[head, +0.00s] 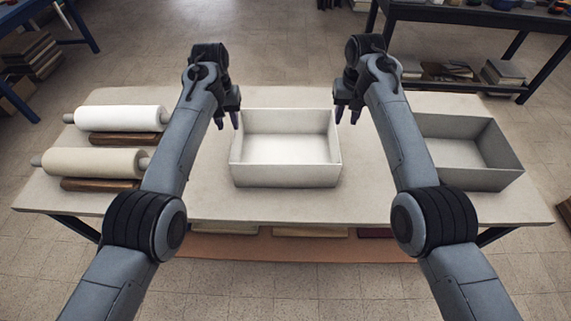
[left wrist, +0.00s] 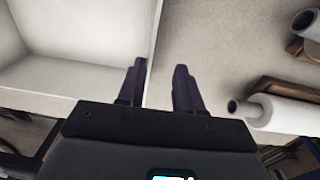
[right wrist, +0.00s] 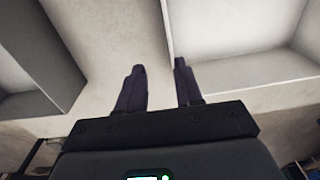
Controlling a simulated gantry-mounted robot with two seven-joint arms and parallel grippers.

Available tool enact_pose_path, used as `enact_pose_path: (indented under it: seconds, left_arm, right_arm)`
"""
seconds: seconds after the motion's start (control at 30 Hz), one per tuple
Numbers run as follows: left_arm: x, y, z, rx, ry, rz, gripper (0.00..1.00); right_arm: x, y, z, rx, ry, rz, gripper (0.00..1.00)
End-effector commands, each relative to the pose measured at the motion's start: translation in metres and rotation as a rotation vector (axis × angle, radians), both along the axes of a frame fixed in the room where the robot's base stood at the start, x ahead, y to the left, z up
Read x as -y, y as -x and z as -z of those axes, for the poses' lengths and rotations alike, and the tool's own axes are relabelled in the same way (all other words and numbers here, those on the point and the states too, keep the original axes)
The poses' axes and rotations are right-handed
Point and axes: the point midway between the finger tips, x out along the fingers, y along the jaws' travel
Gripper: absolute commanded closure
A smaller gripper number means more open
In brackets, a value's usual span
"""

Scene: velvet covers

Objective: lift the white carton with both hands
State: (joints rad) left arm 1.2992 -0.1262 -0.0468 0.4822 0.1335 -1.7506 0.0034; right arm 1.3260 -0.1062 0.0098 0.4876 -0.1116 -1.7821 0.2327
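The white carton (head: 286,174) is an open-topped box standing upright in the middle of the table. My left gripper (head: 228,124) is open at the carton's left wall. In the left wrist view its fingers (left wrist: 158,85) lie on either side of the wall's rim, one over the inside and one outside. My right gripper (head: 346,119) is open at the right wall. In the right wrist view its fingers (right wrist: 160,80) likewise lie on either side of that wall's rim. Neither gripper is closed on the carton, and I cannot tell how deep the fingers reach.
A grey open box (head: 500,181) stands on the right of the pale table (head: 300,209). A white roll (head: 120,118) and a beige roll (head: 95,162) lie on the left near brown wooden pieces. The strip in front of the carton is clear.

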Motion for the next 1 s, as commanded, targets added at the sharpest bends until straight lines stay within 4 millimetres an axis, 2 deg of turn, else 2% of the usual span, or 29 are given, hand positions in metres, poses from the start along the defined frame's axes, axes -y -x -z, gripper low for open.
enact_pose_path:
  seconds: [0.03, 0.23, 0.67, 0.87, 1.0]
  left_arm:
    - [0.004, -0.001, 0.007, -0.004, -0.003, 0.002, 0.65]
    - [0.011, 0.001, -0.005, -0.025, -0.012, 0.005, 0.65]
    - [0.013, 0.003, -0.012, -0.033, -0.016, 0.006, 0.65]
    - [0.013, 0.003, -0.006, -0.034, -0.017, 0.007, 0.65]
    - [0.013, 0.003, 0.007, -0.035, -0.017, 0.006, 0.65]
  right_arm:
    - [-0.005, -0.001, 0.006, -0.003, 0.002, -0.006, 0.65]
    - [-0.015, 0.003, -0.007, -0.026, 0.012, -0.015, 0.65]
    - [-0.018, 0.005, -0.015, -0.033, 0.016, -0.018, 0.65]
    - [-0.017, 0.005, -0.009, -0.034, 0.016, -0.018, 0.65]
    - [-0.017, 0.005, 0.005, -0.035, 0.015, -0.017, 0.65]
